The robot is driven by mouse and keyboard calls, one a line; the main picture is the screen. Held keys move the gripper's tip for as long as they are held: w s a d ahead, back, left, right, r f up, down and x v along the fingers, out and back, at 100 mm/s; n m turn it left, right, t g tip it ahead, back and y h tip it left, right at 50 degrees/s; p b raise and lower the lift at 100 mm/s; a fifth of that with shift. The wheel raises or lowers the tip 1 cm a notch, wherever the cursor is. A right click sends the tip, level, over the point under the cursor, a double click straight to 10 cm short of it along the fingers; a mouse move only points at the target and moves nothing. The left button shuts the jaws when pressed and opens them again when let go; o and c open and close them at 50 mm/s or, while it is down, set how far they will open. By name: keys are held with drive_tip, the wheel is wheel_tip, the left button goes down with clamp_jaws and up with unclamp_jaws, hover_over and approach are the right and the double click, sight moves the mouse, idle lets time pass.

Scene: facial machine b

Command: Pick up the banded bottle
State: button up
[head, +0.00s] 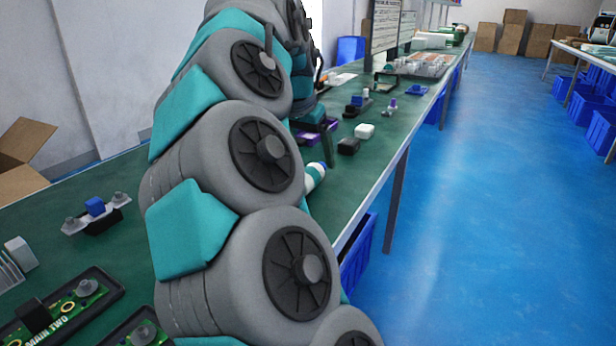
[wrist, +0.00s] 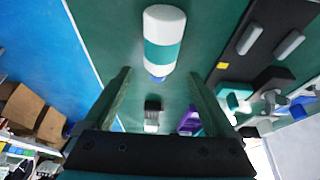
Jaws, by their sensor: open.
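My gripper (wrist: 158,74) is open, with one finger on each side of the picture's middle.
The green table (head: 375,150) runs away to the right, its edge close to the bottle. Blue bins (head: 355,255) sit below the edge. The blue floor (head: 470,220) is clear.

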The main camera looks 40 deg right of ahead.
sight(314, 164)
drive_tip(key=shift+x, duration=2.15)
drive_tip(key=c, duration=1.3)
drive_tip(key=shift+r, duration=0.1)
drive_tip(key=shift+r, duration=1.45)
drive_tip(key=shift+s+r, duration=0.2)
drive_tip(key=s+a, duration=0.1)
drive_tip(key=s, duration=0.4)
drive_tip(key=s+a+r+b, duration=0.1)
drive_tip(key=s, duration=0.4)
drive_tip(key=s+a+b, duration=0.1)
drive_tip(key=s, duration=0.4)
drive_tip(key=shift+s+r, duration=0.25)
